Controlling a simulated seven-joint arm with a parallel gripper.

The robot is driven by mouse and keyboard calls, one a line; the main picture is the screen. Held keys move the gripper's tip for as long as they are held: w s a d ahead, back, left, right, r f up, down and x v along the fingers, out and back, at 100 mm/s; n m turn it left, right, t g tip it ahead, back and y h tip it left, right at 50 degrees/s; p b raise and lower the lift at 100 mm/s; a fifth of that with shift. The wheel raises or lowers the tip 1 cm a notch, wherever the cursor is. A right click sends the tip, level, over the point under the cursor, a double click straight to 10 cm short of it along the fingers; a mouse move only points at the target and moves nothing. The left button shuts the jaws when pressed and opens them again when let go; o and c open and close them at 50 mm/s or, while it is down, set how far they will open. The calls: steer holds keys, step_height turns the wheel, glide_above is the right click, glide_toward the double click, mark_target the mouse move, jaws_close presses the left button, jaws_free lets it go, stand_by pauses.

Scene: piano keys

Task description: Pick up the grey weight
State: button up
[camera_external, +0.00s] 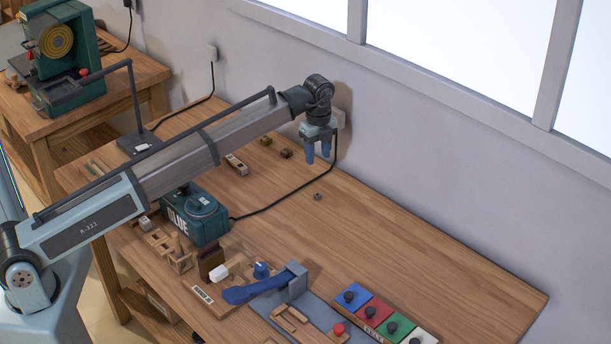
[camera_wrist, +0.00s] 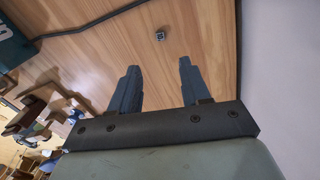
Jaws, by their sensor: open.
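A small dark grey piece (camera_external: 318,197), which looks like the grey weight, lies alone on the wooden bench. In the wrist view the grey piece (camera_wrist: 160,36) is beyond the fingertips, roughly in line with the gap between them. Its fine shape is too small to tell. My gripper (camera_external: 318,154) is above the bench near the wall, its blue fingers pointing down. In the wrist view my gripper (camera_wrist: 159,64) is open, with nothing between the fingers. It is apart from the grey piece.
A black cable (camera_external: 290,205) runs across the bench from a green glue pot (camera_external: 203,217) to the wall. Two small brown blocks (camera_external: 286,153) lie near the wall. Coloured buttons (camera_external: 372,313) and a blue-handled lever (camera_external: 262,288) are in front. The bench's right side is clear.

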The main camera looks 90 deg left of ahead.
mark_target(318, 195)
step_height(318, 195, down, 14)
steer(key=shift+d+r, duration=0.15)
steer(key=shift+r, duration=0.05)
jaws_close()
stand_by(0.9)
